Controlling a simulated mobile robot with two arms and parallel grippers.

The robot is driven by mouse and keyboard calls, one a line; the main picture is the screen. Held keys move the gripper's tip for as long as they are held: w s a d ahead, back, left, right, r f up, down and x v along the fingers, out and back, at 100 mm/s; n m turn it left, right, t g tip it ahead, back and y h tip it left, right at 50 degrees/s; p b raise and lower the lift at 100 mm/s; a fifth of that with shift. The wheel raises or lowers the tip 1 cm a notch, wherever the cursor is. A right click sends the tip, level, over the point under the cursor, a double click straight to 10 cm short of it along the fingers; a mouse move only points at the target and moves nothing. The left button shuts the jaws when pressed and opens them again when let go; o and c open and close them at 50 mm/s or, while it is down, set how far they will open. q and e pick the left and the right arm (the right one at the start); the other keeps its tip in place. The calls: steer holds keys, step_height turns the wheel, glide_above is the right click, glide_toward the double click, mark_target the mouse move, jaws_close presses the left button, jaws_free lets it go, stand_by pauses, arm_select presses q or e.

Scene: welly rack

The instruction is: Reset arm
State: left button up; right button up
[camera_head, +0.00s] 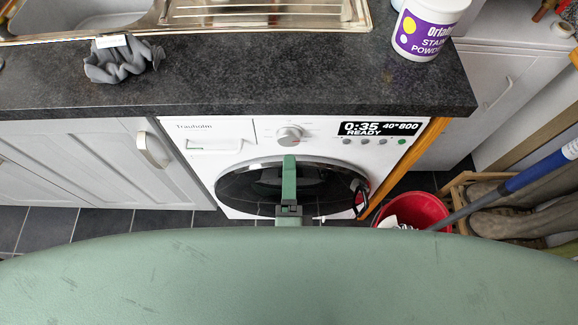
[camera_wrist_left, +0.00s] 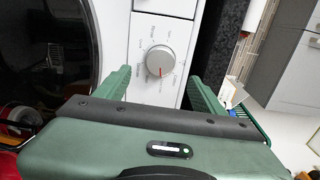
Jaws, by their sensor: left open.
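My left gripper (camera_head: 289,172) is in front of the washing machine (camera_head: 232,130), over the dark round door and just below the dial (camera_head: 289,137). In the left wrist view the two green fingers of the left gripper (camera_wrist_left: 157,80) are spread apart, with nothing held between them. The dial (camera_wrist_left: 160,61) with its red mark shows beyond the gap between the fingers. I cannot tell whether the fingers touch the machine's front. My right gripper is not in view.
A red bucket (camera_head: 420,208), a blue-handled pole (camera_head: 540,168) and boots (camera_head: 520,222) in a wooden rack crowd the right side.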

arm_select(q)
steer(key=shift+f, duration=0.1)
stand_by(0.4)
steer(key=s+a+f+n+g+p, duration=0.1)
steer(key=s+a+f+g, duration=0.2)
steer(key=f, duration=0.8)
steer(key=s+a+f+n+g+y, duration=0.1)
steer(key=a+f+g, duration=0.3)
steer(key=f, duration=0.6)
steer(key=s+a+f+n+g+p, duration=0.1)
steer(key=s+a+f+g, duration=0.2)
steer(key=f, duration=0.8)
steer(key=s+a+f+n+g+p, duration=0.1)
steer(key=s+a+f+n+g, duration=0.2)
steer(key=s+a+f+n, duration=0.3)
steer(key=s+a+f+n+g, duration=0.3)
steer(key=s+a+f+n, duration=0.4)
steer(key=s, duration=0.5)
steer(key=shift+s+a+f+h+p, duration=0.2)
steer(key=shift+a+f+h+p, duration=0.1)
steer(key=shift+f+p, duration=0.1)
